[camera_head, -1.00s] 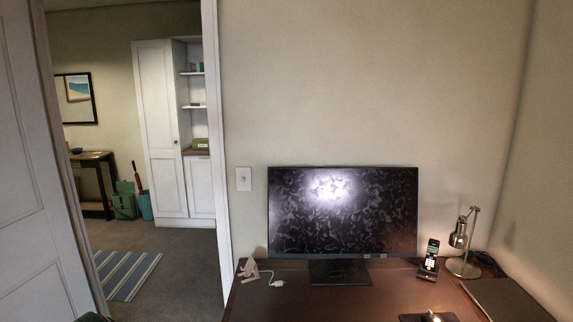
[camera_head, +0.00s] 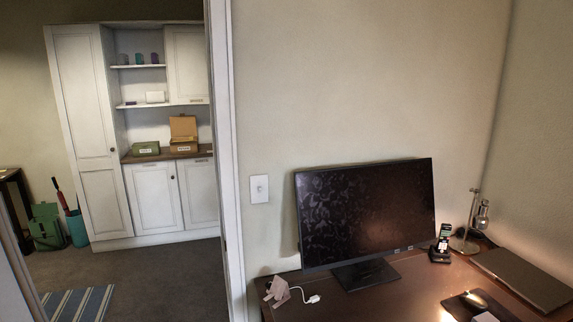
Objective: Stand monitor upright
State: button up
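The monitor (camera_head: 366,215) is black and wide and stands upright on its stand (camera_head: 366,274) on the brown desk (camera_head: 420,290). It is near the back wall, right of the middle of the head view. Its screen is dark with a mottled reflection. My gripper is not visible in this view.
A phone on a dock (camera_head: 441,245), a metal desk lamp (camera_head: 480,218) and a closed laptop (camera_head: 522,277) are right of the monitor. A mouse (camera_head: 475,299) lies in front. A small stand (camera_head: 277,291) and white cable plug are at left. A doorway opens left onto white cabinets (camera_head: 155,198).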

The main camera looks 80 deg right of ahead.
aim_at(350, 215)
jog(key=i, duration=0.8)
jog(key=z, duration=1.85)
jog(key=i, duration=1.6)
jog(key=z, duration=2.75)
jog(key=i, duration=0.5)
jog(key=u, duration=0.05)
